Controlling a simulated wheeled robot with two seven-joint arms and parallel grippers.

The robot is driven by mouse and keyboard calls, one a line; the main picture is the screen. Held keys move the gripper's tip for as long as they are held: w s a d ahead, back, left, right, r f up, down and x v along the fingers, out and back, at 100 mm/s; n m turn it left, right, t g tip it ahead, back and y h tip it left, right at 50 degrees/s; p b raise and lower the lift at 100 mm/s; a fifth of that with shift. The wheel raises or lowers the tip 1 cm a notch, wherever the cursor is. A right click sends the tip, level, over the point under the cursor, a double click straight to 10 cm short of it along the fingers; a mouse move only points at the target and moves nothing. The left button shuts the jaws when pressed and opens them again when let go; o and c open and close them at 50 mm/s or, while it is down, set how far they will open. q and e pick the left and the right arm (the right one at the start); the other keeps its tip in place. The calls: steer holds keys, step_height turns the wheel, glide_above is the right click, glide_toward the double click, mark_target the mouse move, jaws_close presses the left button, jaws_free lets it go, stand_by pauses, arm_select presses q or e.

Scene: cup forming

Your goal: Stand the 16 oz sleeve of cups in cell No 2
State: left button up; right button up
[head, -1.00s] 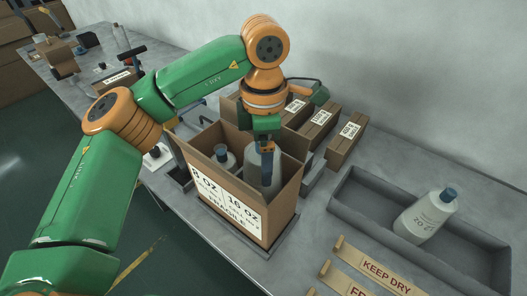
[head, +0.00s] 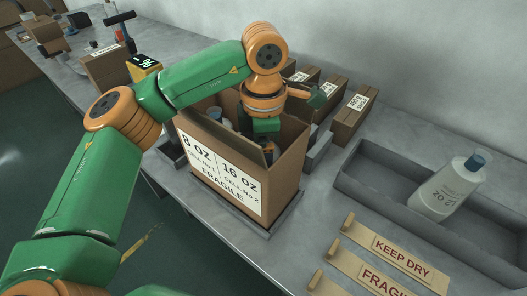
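An open cardboard carton (head: 286,175) stands on the table. Its front label (head: 220,168) reads 8 oz cell No 1 on the left and 16 oz cell No 2 on the right. A blue-capped pale sleeve (head: 215,115) shows partly in the left part of the carton. My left gripper (head: 264,127) points down into the right part, by cell No 2. The carton walls hide its fingertips, so I cannot see its grip. The 16 oz sleeve cannot be made out now. My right gripper is not in view.
A grey tray (head: 380,190) on the right holds a tilted blue-capped 20 oz sleeve (head: 447,190). KEEP DRY (head: 395,250) and FRAGILE (head: 380,283) strips lie in front. Several small labelled boxes (head: 352,118) stand behind the carton. A yellow-and-black display device (head: 144,67) stands at the left.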

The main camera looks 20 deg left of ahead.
mark_target(241, 158)
arm_select(q)
steer(key=shift+f, duration=0.5)
steer(key=o, duration=1.5)
step_height(241, 158, up, 7)
steer(key=shift+r, duration=0.15)
